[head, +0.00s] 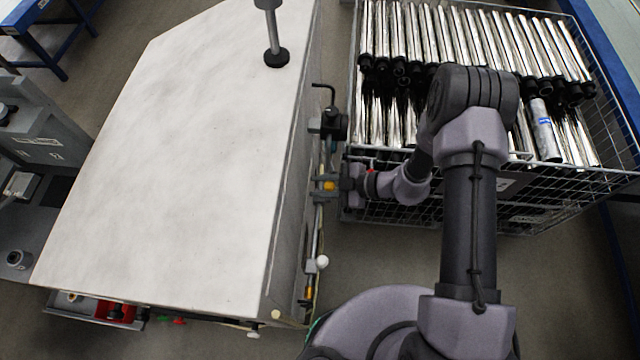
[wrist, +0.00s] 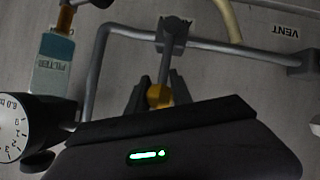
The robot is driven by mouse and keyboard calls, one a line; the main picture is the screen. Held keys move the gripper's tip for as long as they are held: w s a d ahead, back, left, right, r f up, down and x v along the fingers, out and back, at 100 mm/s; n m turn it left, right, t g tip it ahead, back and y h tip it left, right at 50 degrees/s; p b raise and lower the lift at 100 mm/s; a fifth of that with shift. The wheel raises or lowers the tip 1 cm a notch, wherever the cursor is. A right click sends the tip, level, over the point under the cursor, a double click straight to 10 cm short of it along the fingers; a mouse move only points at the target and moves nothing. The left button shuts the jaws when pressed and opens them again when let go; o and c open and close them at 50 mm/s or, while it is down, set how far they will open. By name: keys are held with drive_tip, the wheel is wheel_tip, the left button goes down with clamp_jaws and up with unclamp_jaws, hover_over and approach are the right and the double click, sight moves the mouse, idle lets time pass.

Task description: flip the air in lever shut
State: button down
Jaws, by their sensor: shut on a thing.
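The air in lever is a short grey rod with an orange-yellow knob (wrist: 159,96), hanging from a grey valve body (wrist: 173,34) on a pipe in the wrist view. A label starting with "A" is partly hidden behind the valve. My gripper (wrist: 160,88) has its dark fingers on either side of the lever and is shut on it by the knob. In the head view my gripper (head: 347,186) meets the side of the white-topped cabinet, with the orange knob (head: 329,185) just left of it.
A round gauge (wrist: 14,130) and a filter (wrist: 54,65) are left of my gripper in the wrist view. A VENT label (wrist: 285,31) is at right. The cabinet's white top (head: 180,150) lies left; a wire crate (head: 350,160) of shiny tubes stands close behind my arm.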

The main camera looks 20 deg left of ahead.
drive_tip(key=c, duration=1.1)
unclamp_jaws()
drive_tip(key=shift+w, duration=0.1)
drive_tip(key=v, duration=1.7)
drive_tip(key=shift+d, duration=0.2)
